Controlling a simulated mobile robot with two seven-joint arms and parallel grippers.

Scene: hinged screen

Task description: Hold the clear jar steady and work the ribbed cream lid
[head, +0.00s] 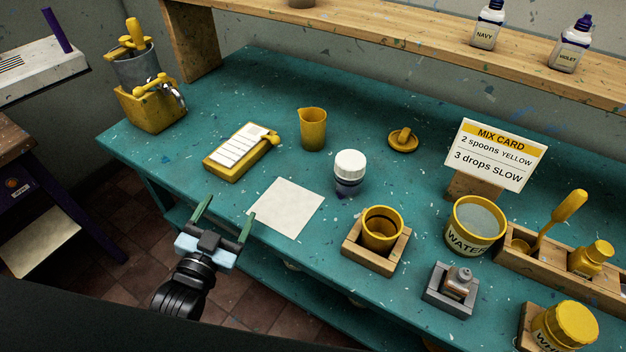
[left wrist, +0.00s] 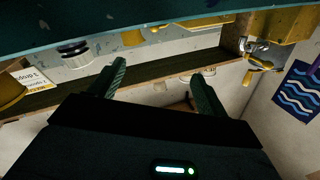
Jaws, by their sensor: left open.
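The clear jar (head: 347,188) stands upright on the teal bench, with dark purple showing low in it. Its ribbed cream lid (head: 350,164) sits on top; whether it is tight cannot be told. In the left wrist view, the picture is upside down, and the lid (left wrist: 78,61) hangs below the dark jar body (left wrist: 72,46) at the upper left. My left gripper (head: 227,213) is open and empty at the bench's front edge, left of the jar and well apart from it. Its two fingers (left wrist: 158,76) also show in the left wrist view. My right gripper is not in view.
A white sheet (head: 286,207) lies between my left gripper and the jar. A yellow cup in a wooden holder (head: 376,258) stands in front of the jar. A yellow beaker (head: 312,129) and small yellow lid (head: 403,141) are behind. The water pot (head: 475,238) is right.

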